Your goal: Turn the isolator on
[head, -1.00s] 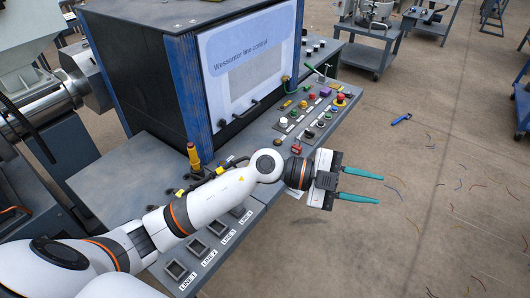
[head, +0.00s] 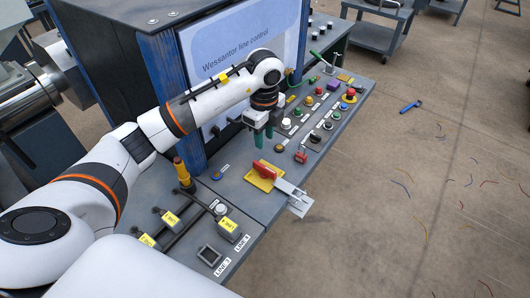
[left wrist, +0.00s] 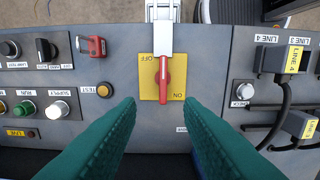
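The isolator is a red rotary handle (head: 265,170) on a yellow plate (head: 257,182) on the grey control panel. In the left wrist view the red handle (left wrist: 163,78) lies along the picture's vertical, and the yellow plate (left wrist: 147,88) reads OFF at its upper left and ON at its lower right. A silver hinged bracket (left wrist: 163,35) adjoins the plate's upper edge; it also shows in the head view (head: 297,198). My left gripper (head: 264,137) hangs above the panel, just behind the isolator. Its teal fingers (left wrist: 159,108) are apart and empty, short of the handle. My right gripper is out of view.
Buttons and switches crowd the panel beyond the isolator, including a red mushroom button (head: 350,93). Yellow-tagged plugs (head: 228,227) with black cables and a yellow-orange post (head: 181,171) stand nearer me. The blue-framed screen cabinet (head: 237,65) rises behind.

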